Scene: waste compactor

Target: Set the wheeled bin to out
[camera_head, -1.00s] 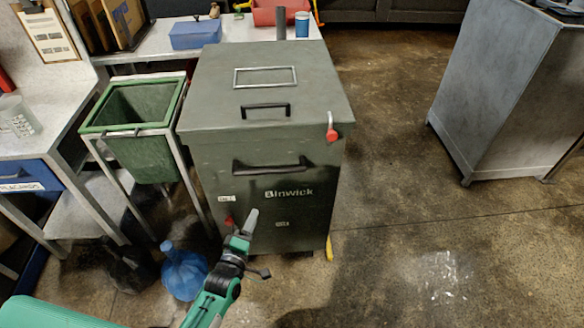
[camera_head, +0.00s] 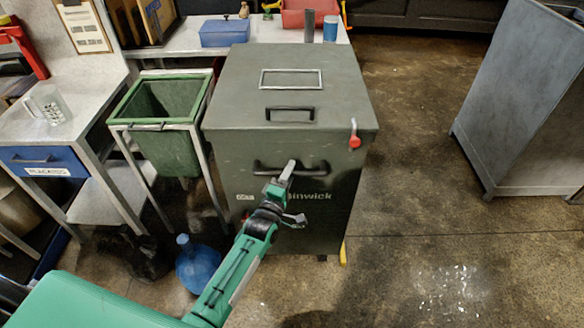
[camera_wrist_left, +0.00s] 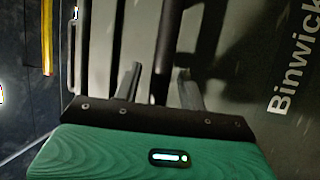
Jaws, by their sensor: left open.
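The dark green-grey Binwick bin unit (camera_head: 285,215) stands upright on the floor in the middle of the head view. A black bar handle (camera_head: 262,168) runs across the upper part of its front face. In the left wrist view, the open fingers (camera_wrist_left: 160,88) lie on either side of the dark handle bar (camera_wrist_left: 168,45), with gaps visible. Whether they touch it cannot be told. My arm hides part of the front. My right gripper is not in view.
A green open tub (camera_head: 168,150) in a metal frame stands left of the bin. A blue water jug (camera_head: 196,265) is on the floor at front left. A grey cabinet (camera_head: 520,100) stands at right. The floor between it and the bin is clear.

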